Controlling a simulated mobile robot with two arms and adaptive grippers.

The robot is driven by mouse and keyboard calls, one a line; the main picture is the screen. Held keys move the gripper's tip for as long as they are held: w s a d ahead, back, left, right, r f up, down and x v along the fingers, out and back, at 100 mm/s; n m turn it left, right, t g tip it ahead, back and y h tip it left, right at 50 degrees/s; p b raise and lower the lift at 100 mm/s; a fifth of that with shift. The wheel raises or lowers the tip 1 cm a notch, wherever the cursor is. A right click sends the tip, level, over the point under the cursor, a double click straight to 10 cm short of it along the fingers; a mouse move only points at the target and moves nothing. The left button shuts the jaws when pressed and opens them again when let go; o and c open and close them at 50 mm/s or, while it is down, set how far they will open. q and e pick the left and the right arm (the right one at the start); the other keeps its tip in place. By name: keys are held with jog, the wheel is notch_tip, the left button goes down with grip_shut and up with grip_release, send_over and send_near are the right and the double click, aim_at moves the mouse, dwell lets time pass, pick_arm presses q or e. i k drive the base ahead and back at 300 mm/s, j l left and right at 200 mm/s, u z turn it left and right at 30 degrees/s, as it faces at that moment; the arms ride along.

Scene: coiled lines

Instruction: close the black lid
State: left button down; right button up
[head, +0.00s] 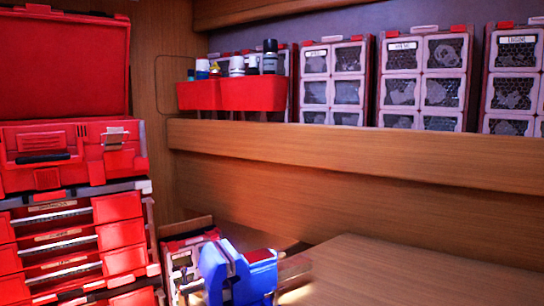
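No plainly black lid shows in the head view. At the upper left, a large red lid-like panel (62,68) stands upright behind the top red toolbox (62,147). Its red face is turned toward me, and its left part runs out of the picture. The toolbox has a dark handle (43,158) on its front. Neither of my grippers is in view.
Red drawers (70,240) stack below the toolbox. A blue vise (240,275) stands at the wooden bench (400,275), whose right part is clear. The wooden shelf (350,150) holds red bins (253,94) with bottles and several clear-fronted organizers (423,78).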

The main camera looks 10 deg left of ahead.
aim_at(54, 63)
jog(key=u, duration=1.7)
